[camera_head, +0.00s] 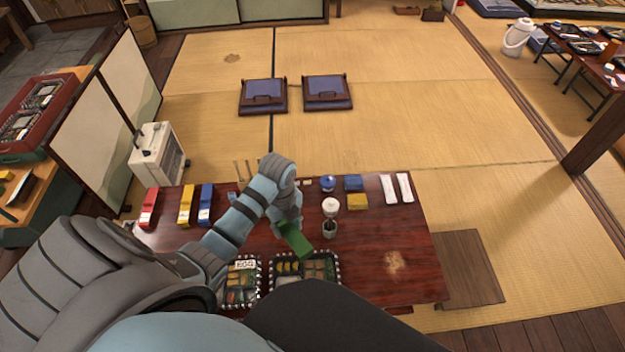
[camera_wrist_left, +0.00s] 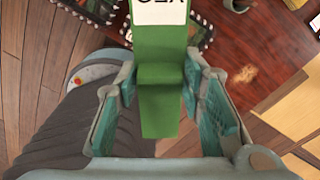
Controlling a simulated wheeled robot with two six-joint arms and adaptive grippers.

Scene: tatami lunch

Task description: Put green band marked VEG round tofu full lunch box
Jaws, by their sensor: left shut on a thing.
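The green band (camera_head: 296,240) is in my left gripper (camera_head: 288,222), held above the table beside the lunch boxes. In the left wrist view the band (camera_wrist_left: 160,45) stands between the two fingers of the left gripper (camera_wrist_left: 160,75), with part of a white label at the top edge. Below the band is an open lunch box (camera_head: 334,281) with a dark, white-dotted rim and several foods inside. Another lunch box (camera_head: 258,283) is to its left and has a white label reading EGG (camera_head: 245,264). I cannot tell which food is tofu. My right gripper is not in view.
Red (camera_head: 148,208), yellow (camera_head: 186,206) and blue (camera_head: 205,204) bands lie at the table's left. A dark cup (camera_head: 330,229), a white-topped item (camera_head: 330,206) and a blue pot (camera_head: 327,183) stand close right of the gripper.

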